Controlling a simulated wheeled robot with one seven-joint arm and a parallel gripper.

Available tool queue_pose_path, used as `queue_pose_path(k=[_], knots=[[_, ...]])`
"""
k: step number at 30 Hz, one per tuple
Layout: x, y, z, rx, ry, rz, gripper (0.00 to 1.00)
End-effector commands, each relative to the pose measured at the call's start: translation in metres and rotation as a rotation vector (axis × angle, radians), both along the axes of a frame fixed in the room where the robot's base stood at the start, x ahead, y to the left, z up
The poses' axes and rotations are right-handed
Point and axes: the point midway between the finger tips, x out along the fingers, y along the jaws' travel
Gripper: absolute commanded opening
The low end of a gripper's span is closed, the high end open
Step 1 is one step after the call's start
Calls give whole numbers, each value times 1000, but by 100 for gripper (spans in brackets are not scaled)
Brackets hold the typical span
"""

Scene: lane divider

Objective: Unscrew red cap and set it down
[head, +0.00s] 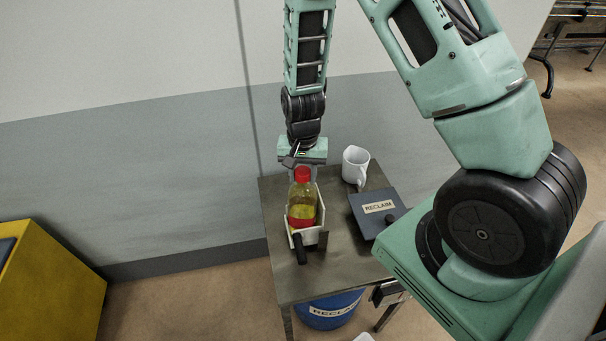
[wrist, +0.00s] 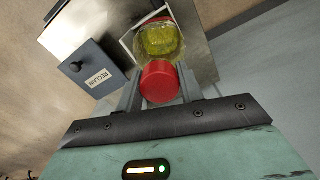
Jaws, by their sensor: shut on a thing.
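A bottle (head: 301,202) with yellow liquid and a red lower part stands upright in a white holder (head: 321,205) on the small table. Its red cap (head: 302,174) is on top of the neck. My gripper (head: 301,168) comes down from above and behind the bottle, at the cap. In the wrist view the red cap (wrist: 159,82) sits between the two fingers of my gripper (wrist: 156,88), which are shut on it. The bottle (wrist: 160,40) shows beyond the cap there. The cap's threads and the neck joint are hidden.
A white mug (head: 354,165) stands behind right of the bottle. A dark box lid labelled RECLAIM (head: 375,212) with a knob lies to the right. A black handle (head: 299,248) sticks out in front of the holder. The table's (head: 288,284) front left is bare. A blue bin (head: 330,309) is below.

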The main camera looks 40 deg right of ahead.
Motion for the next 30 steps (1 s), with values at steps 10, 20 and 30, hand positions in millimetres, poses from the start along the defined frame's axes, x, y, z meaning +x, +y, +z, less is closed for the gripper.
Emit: queue_pose_path(k=[10, 20, 30], knots=[[0, 0, -1, 1, 0, 120, 22], [0, 0, -1, 1, 1, 213, 22], [0, 0, 0, 0, 2, 308, 49]])
